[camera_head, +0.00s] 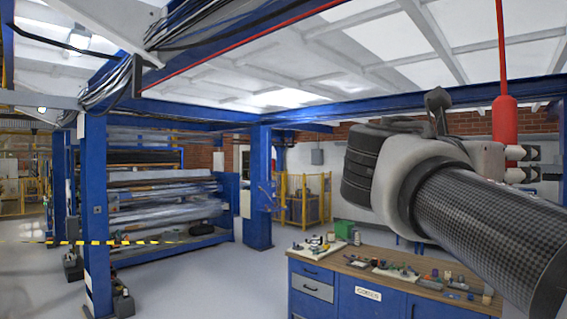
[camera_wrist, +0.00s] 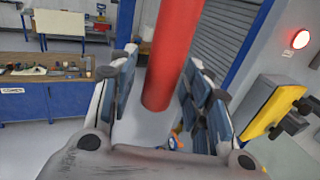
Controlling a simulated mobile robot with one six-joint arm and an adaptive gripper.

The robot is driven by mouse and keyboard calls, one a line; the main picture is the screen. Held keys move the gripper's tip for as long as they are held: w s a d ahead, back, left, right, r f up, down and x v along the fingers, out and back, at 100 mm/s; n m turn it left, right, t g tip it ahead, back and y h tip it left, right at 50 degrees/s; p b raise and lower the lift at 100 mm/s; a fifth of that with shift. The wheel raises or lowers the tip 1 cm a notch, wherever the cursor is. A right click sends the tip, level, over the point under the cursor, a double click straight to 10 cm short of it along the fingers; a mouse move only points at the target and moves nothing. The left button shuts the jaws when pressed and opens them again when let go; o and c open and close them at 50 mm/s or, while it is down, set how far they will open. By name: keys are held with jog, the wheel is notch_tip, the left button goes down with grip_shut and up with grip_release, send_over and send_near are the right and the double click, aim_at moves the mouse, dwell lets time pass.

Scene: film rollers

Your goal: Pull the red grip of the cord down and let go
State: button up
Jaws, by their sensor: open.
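The red grip (camera_head: 505,122) hangs upright on a thin red cord (camera_head: 501,45) at the upper right of the head view. Its lower end is hidden behind my wrist there. In the wrist view the red grip (camera_wrist: 170,55) runs between the two padded fingers of my gripper (camera_wrist: 163,75), one on each side. The fingers are open, with a gap visible on the left; on the right I cannot tell whether the pad touches. In the head view my gripper (camera_head: 522,163) shows only partly, at the grip's lower part.
A workbench (camera_head: 345,283) with blue drawers and small tools stands below, front right. A roller machine (camera_head: 165,200) stands at left behind blue posts. A red lamp (camera_wrist: 301,39) and a yellow-framed box (camera_wrist: 272,108) are at right in the wrist view.

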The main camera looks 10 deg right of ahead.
jog(key=v, duration=1.1)
jog(key=shift+a, duration=0.3)
jog(key=shift+s, duration=0.15)
notch_tip(320, 180, down, 29)
jog(key=s+m+y+b, duration=0.2)
jog(key=m+y+b, duration=0.4)
jog(key=y, duration=0.2)
jog(key=s+a+f+m+y+b, duration=0.2)
jog(key=s+a+f+m+y, duration=0.1)
jog(key=f, duration=0.6)
jog(key=s+a+f+m+y+b, duration=0.3)
jog(key=a+f+m, duration=0.2)
jog(key=f, duration=0.5)
jog(key=s+a+f+m+y+b, duration=0.2)
jog(key=s+a+f+m+y, duration=0.1)
jog(key=f+m, duration=0.4)
notch_tip(320, 180, down, 3)
jog(key=shift+a+r+m+g, duration=0.1)
jog(key=shift+a+m+g, duration=0.25)
jog(key=shift+a, duration=0.2)
jog(key=shift+c, duration=0.6)
